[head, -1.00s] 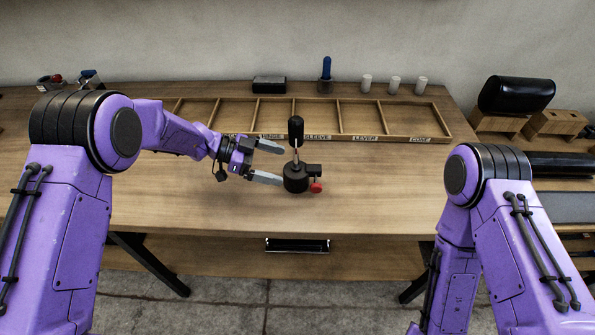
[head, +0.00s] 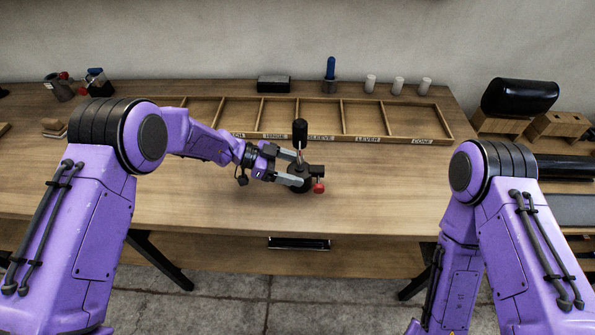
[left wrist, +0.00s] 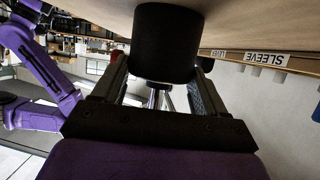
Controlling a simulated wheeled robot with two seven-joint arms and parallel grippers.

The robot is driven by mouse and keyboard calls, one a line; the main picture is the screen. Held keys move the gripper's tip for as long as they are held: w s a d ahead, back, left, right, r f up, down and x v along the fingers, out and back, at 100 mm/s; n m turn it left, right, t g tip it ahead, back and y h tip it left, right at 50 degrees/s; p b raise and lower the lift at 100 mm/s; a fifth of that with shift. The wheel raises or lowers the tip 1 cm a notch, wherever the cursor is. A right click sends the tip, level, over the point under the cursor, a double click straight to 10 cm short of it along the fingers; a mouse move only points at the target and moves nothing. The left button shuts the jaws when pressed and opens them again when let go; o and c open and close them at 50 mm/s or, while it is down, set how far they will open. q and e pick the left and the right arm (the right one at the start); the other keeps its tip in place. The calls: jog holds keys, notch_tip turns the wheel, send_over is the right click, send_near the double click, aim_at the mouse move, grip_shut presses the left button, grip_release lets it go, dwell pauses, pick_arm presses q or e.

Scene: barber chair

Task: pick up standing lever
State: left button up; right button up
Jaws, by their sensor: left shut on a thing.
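The standing lever (head: 300,134) has a black cylindrical grip on a thin metal rod. My right gripper is out of view; only my right arm's upper links show.
A wooden tray with labelled compartments (head: 389,139) lies behind the lever, empty. Behind it stand a black box (head: 274,84), a blue-handled item (head: 330,70) and white cylinders (head: 371,84). Other parts sit at the back left. The bench around the base is clear.

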pick_arm(q)
jog(key=shift+r, duration=0.6)
jog(key=s+r+b, duration=0.4)
jog(key=s+r, duration=0.8)
jog(key=s, duration=0.2)
jog(key=shift+d, duration=0.45)
jog(key=shift+f, duration=0.1)
jog(key=shift+w+a+f+b, duration=0.15)
jog(key=shift+w+f+b, duration=0.7)
jog(key=shift+w+f, duration=1.25)
jog(key=shift+w+a+f+b, duration=0.1)
jog(key=shift+w+f+b, duration=0.75)
jog(key=shift+w+f, duration=1.25)
jog(key=shift+w+a+f+b, duration=0.15)
jog(key=shift+w+f+b, duration=0.7)
jog(key=shift+w+f, duration=1.25)
jog(key=shift+w+r, duration=0.45)
jog(key=shift+w, duration=0.3)
jog(key=shift+s+f, duration=0.1)
jog(key=shift+f, duration=0.55)
